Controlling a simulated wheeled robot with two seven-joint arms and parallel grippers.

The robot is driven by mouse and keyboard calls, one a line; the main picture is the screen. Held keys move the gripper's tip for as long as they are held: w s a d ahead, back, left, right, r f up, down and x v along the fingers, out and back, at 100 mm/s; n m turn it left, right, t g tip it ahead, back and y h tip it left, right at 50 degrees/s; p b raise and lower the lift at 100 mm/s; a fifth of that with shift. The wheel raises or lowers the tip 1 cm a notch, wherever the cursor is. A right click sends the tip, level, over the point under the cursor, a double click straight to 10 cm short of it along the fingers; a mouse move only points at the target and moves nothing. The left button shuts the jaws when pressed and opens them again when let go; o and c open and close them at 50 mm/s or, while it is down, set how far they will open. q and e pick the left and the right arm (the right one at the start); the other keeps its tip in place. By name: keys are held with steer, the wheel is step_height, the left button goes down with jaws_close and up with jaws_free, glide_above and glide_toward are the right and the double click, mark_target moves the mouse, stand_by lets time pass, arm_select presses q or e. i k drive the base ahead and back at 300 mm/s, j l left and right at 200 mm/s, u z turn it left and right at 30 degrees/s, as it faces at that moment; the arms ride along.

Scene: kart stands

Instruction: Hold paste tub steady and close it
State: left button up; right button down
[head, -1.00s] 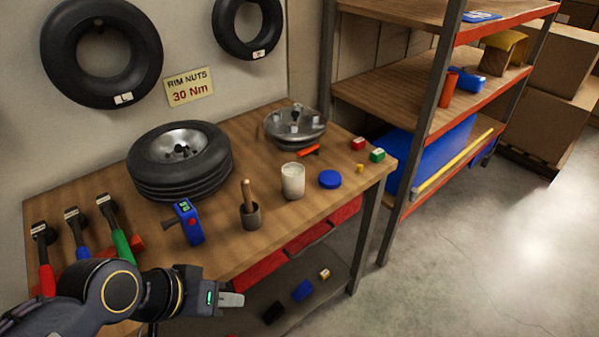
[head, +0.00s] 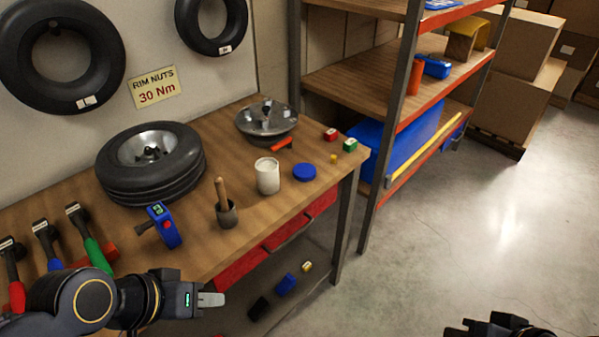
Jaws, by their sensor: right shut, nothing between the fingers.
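The paste tub (head: 267,176) is a white open-topped cup standing upright on the wooden workbench. A round blue lid (head: 304,172) lies flat on the bench just right of it, apart from it. My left gripper (head: 210,300) is in front of the bench's near edge, below and left of the tub, touching neither; its fingers are seen side-on, so their gap cannot be judged. My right gripper (head: 490,327) shows partly at the bottom right edge, over the floor, far from the tub. It is shut and empty.
Shelving (head: 395,110) stands right. Floor at right is clear.

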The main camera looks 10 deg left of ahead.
mark_target(267, 168)
steer(key=i+l+u, duration=0.3)
steer(key=i+l, duration=0.2)
steer(key=l, duration=0.15)
steer(key=i+l+u, duration=0.15)
steer(key=l, duration=0.25)
steer(key=i+l+u, duration=0.15)
steer(key=l, duration=0.25)
steer(key=i+l+u, duration=0.15)
steer(key=i+l, duration=0.15)
steer(key=l, duration=0.1)
